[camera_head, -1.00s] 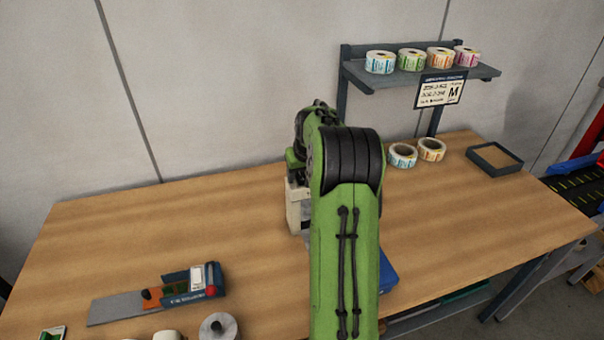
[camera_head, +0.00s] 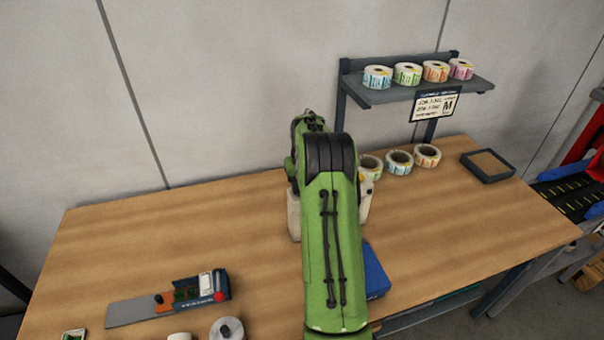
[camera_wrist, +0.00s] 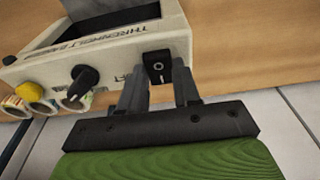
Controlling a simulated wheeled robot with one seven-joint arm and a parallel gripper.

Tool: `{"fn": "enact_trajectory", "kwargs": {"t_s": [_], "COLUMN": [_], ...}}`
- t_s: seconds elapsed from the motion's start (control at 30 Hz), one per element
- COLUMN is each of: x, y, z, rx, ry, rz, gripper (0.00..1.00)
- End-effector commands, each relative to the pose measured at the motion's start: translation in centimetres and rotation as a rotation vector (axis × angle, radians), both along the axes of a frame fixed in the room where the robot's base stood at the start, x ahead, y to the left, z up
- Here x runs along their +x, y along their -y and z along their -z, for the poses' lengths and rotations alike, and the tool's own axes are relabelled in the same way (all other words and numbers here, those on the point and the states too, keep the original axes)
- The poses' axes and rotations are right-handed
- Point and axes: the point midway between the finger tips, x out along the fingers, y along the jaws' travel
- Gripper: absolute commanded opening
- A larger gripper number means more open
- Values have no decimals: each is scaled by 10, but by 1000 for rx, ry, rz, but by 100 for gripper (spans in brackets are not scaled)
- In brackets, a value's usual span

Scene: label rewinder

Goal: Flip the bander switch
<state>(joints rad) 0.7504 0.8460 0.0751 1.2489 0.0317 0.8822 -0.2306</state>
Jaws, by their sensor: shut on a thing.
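The bander, a cream-coloured machine (camera_wrist: 100,55), fills the upper left of the wrist view, with printed lettering and a black knob. Its black rocker switch (camera_wrist: 158,67) is on the end of the front panel. My gripper (camera_wrist: 162,82) is at that switch, one finger on each side of it, its jaws shut on it; the fingers hide part of the panel around it. Which way the rocker is tilted is hard to tell. In the head view, my green arm hides most of the bander (camera_head: 294,215); the switch and gripper are hidden there.
A label device with a red knob (camera_head: 200,289) lies at the table's left front. A blue box (camera_head: 376,275) is right of my arm. The table's left middle is clear.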

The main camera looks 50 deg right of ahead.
Motion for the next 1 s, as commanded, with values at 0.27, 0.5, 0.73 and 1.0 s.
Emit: {"fn": "enact_trajectory", "kwargs": {"t_s": [0.27, 0.5, 0.73, 1.0], "x": [1, 2, 1, 1], "y": [0, 1, 0, 0], "z": [-2, -2, -1, -9], "rx": [15, 14, 14, 14], "ry": [-33, -30, -31, -30], "rz": [-1, -1, -1, -1], "gripper": [2, 35, 57, 57]}}
